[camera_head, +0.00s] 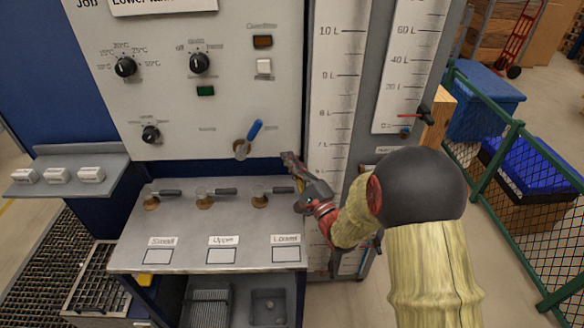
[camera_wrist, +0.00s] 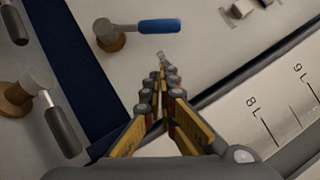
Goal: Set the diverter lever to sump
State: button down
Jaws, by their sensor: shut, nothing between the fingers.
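The diverter lever, taken to be the blue-handled one (camera_head: 254,132), sits at the lower right of the grey panel. Its handle slants up and right from a round pivot; the small labels beside it are too blurred to read. In the wrist view the blue handle (camera_wrist: 155,26) reaches right from its grey-brown pivot. My gripper (camera_head: 288,156) is shut and empty, to the right of the lever and a little below it. In the wrist view its closed fingertips (camera_wrist: 162,58) are just below the blue handle, with a visible gap.
Three black-handled valves (camera_head: 225,191) stand on the steel shelf (camera_head: 190,228) below the panel, marked Small, Upper and Lower. A tall scale (camera_head: 333,70) stands right of the panel. Knobs (camera_head: 125,67) are at upper left.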

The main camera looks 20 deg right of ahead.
aim_at(249, 139)
jog(key=shift+w+a+r+b, duration=0.35)
jog(key=shift+w+a+r, duration=0.3)
jog(key=shift+w, duration=0.45)
jog(key=shift+w+a+r+b, duration=0.3)
jog(key=shift+w+a+r, duration=0.3)
jog(key=shift+w, duration=0.55)
jog(key=shift+w+a+r+b, duration=0.45)
jog(key=shift+w+a, duration=0.3)
jog(key=shift+w, duration=0.35)
jog(key=shift+r, duration=0.2)
jog(key=shift+a+r+n+g+p, duration=0.2)
jog(key=shift+n+g+p, duration=0.1)
jog(key=shift+n+p, duration=0.25)
